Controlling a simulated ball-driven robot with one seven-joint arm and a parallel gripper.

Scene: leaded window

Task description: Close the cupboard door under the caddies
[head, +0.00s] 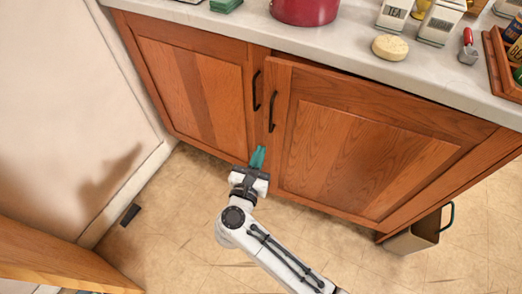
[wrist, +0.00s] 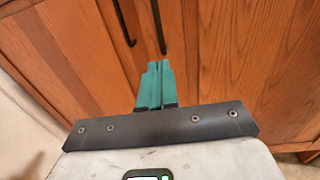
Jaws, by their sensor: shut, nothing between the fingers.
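The right cupboard door (head: 365,145) is wood with a dark bar handle (head: 273,112) near its left edge. It stands below the white caddies (head: 395,12) on the counter. Its left edge sits slightly proud of the frame, with a dark gap along its top, so it looks a little ajar. My gripper (head: 258,152), with teal fingers, is shut and empty, low in front of the door's handle-side edge. In the wrist view its fingertips (wrist: 158,66) point at the doors below both handles; I cannot tell whether they touch.
The left cupboard door (head: 195,85) looks shut. A pale bin (head: 412,236) stands by the cupboard's right end. A red pot (head: 304,8) and yellow sponge (head: 390,47) are on the counter. A wall rises at left; the floor before the cupboard is mostly clear.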

